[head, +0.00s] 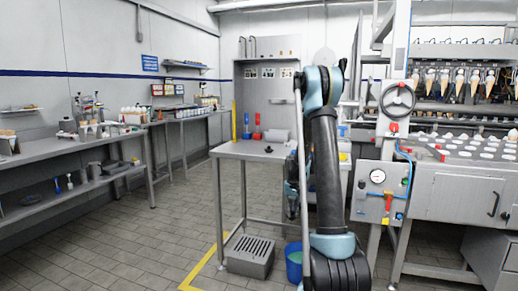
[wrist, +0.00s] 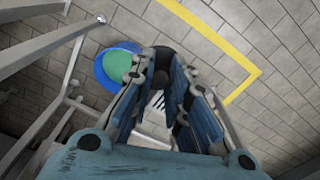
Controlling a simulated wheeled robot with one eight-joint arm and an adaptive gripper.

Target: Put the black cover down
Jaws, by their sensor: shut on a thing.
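My gripper (wrist: 167,80) points down in the wrist view, its blue-padded fingers closed on a small dark thing, which I take to be the black cover (wrist: 165,58). Only part of the cover shows between the fingertips; its full shape is hidden. In the head view my gripper (head: 291,192) is mostly hidden behind my arm, beside the steel table (head: 238,150) and above the floor. I cannot make out the cover in the head view.
A blue bucket (head: 294,271) with green inside stands on the floor; it also shows in the wrist view (wrist: 117,65). A grey slotted box (head: 250,257) stands beside it under the table. A yellow floor line (head: 205,270) runs nearby. Open tiled floor (head: 120,240) lies to the left.

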